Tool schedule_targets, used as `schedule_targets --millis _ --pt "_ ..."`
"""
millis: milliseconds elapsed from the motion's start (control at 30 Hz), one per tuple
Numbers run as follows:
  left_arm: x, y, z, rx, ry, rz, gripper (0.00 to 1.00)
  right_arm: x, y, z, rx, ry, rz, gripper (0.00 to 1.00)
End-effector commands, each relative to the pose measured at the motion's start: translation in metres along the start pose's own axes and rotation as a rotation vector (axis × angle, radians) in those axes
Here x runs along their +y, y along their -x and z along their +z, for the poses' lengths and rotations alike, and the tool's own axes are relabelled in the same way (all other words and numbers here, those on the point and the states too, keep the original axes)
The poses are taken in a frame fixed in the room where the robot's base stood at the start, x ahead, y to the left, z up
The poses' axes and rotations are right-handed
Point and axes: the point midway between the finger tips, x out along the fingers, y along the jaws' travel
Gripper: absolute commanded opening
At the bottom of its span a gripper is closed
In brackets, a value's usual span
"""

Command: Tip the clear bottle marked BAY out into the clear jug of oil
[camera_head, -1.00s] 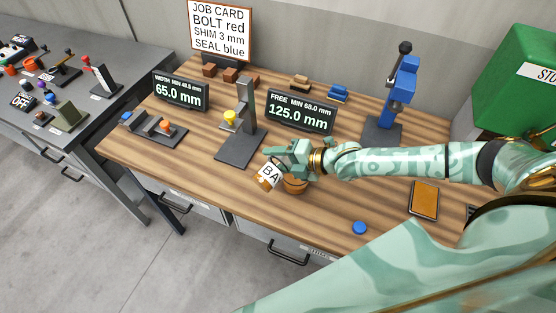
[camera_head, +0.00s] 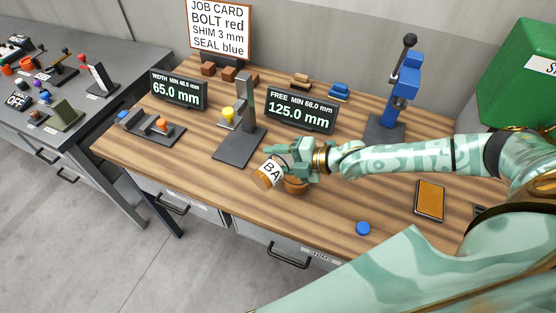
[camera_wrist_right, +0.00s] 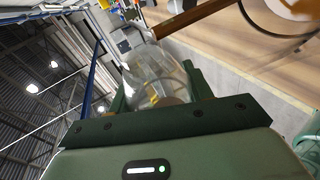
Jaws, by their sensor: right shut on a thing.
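My right gripper (camera_head: 284,158) is shut on the clear bottle marked BAY (camera_head: 271,172), above the front of the wooden bench. The bottle is tilted, its label showing "BA" and amber colour at its lower left end. In the right wrist view the clear bottle (camera_wrist_right: 158,85) sits between the fingers, with some yellowish content. The jug of oil (camera_head: 296,186) stands just right of and below the bottle, partly hidden by my gripper; its oil looks orange-brown. I cannot tell whether liquid is flowing. My left gripper is not in view.
Two display stands (camera_head: 300,110) and a grey upright gauge (camera_head: 240,140) stand behind. A blue press (camera_head: 393,100) is at the back right. A blue cap (camera_head: 363,228) and an orange-topped pad (camera_head: 430,200) lie to the right. The bench front edge is close.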

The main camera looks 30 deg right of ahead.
Motion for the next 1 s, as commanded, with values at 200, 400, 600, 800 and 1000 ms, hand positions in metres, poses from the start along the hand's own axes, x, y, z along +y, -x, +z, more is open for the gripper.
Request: schedule_targets --millis 200,400,600,800,1000 --pt "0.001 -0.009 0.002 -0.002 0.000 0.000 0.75 -0.003 -0.002 0.001 0.016 -0.036 0.016 0.23" --pt "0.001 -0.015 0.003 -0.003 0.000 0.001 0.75 0.001 0.001 0.002 0.045 -0.099 0.042 0.23" --pt "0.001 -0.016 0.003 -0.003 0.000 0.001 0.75 0.005 0.002 0.002 0.067 -0.148 0.063 0.23" --pt "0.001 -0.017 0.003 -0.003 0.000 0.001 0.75 0.006 0.003 0.001 0.075 -0.166 0.069 0.23" --pt "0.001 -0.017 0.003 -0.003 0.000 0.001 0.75 0.006 0.003 0.001 0.074 -0.166 0.069 0.23"
